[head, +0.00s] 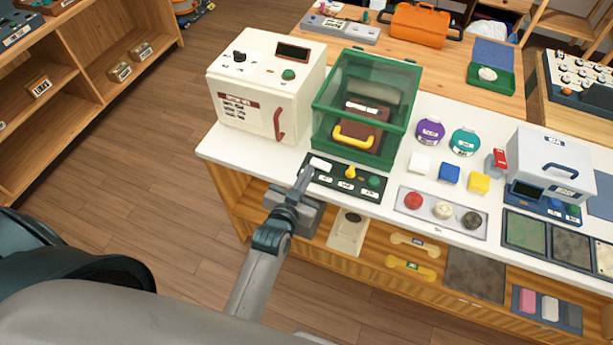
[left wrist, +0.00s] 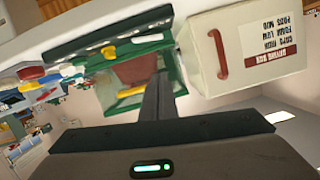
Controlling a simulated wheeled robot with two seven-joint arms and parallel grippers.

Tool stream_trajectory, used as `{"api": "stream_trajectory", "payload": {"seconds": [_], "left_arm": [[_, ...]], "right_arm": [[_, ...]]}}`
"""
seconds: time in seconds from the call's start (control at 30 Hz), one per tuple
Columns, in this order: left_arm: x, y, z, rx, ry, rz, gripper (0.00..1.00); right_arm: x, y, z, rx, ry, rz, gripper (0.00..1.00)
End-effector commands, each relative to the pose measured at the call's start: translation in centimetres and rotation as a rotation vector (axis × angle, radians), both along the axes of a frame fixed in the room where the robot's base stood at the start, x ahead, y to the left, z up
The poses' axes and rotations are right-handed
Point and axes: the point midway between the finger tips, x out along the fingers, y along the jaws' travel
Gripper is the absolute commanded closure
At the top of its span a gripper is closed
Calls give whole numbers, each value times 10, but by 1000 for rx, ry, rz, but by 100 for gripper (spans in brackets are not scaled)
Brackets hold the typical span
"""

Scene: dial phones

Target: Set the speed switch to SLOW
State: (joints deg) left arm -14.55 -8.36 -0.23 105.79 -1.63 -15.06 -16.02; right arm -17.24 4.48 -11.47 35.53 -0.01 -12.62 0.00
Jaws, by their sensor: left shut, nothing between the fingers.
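A dark control panel (head: 345,178) sits at the front of a green-framed clear box (head: 362,105) on the white counter. It carries a white switch (head: 320,164) at the left, a yellow knob (head: 350,173) in the middle and a green button (head: 374,181) at the right. Its labels are too small to read, so I cannot tell which control is the speed switch. My left gripper (head: 304,178) is shut and empty, its tip near the panel's left end; contact is unclear. In the left wrist view, the gripper (left wrist: 158,82) appears before the upside-down box, and the panel (left wrist: 105,36) shows above.
A white cabinet (head: 262,88) with a red handle stands left of the green box. Purple (head: 430,131) and teal (head: 464,141) jars, coloured blocks and a grey tray (head: 440,230) lie to the right. Open shelving is under the counter; the floor at left is clear.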

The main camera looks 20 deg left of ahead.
Motion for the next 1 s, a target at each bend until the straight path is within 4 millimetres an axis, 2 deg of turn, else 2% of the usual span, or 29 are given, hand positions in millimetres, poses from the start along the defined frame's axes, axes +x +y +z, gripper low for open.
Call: {"api": "stream_trajectory", "payload": {"seconds": [0.03,0.53,0.7,1.0], "left_arm": [[8,0,-5,0,-4,0,100],[83,0,-25,-2,-2,0,100],[80,3,-43,0,0,0,100],[79,6,-58,0,0,0,100]], "right_arm": [[0,0,-8,0,0,0,69],[0,-2,-61,-2,0,1,69],[1,-3,-78,-3,-1,1,69],[1,-3,-94,-3,-2,1,69]]}}
